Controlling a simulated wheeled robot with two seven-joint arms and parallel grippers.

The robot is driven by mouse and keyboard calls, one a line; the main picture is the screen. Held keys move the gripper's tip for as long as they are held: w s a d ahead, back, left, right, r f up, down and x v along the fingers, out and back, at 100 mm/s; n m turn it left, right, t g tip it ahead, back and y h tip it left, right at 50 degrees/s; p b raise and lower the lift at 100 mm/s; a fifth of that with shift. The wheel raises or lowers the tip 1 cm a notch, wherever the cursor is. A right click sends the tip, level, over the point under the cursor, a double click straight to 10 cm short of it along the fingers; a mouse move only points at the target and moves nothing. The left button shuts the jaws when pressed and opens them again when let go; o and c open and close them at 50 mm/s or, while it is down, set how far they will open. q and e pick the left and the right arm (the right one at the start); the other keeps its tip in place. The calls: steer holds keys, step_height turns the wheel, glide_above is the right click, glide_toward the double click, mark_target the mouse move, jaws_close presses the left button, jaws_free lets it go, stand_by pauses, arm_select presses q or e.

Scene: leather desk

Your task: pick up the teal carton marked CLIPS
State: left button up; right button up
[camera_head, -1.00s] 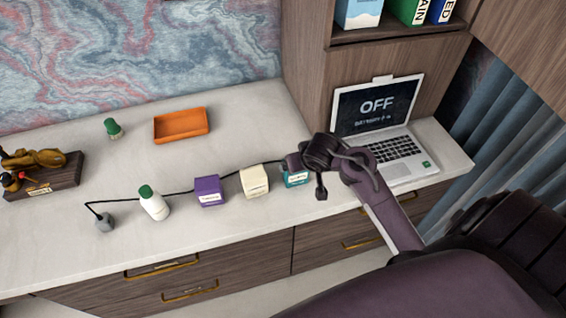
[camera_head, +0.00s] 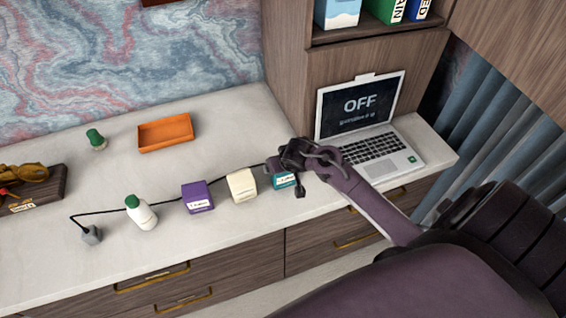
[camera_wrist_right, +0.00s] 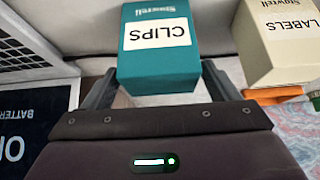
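The teal carton marked CLIPS (camera_head: 284,181) stands on the desk at the right end of a row of cartons, partly hidden by my right gripper (camera_head: 289,166). In the right wrist view the carton (camera_wrist_right: 160,50) fills the top middle, with its CLIPS label upside down. My right gripper (camera_wrist_right: 160,75) is open, with one finger on each side of the carton's near end. A narrow gap shows on each side. My left gripper is not in view.
A cream LABELS carton (camera_head: 241,185) stands just left of the teal one, then a purple carton (camera_head: 197,197) and a white bottle (camera_head: 141,213). A black cable runs behind them. A laptop (camera_head: 372,140) is close on the right. An orange tray (camera_head: 166,133) lies farther back.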

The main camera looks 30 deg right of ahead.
steer(key=c, duration=0.9)
steer(key=shift+r, duration=0.1)
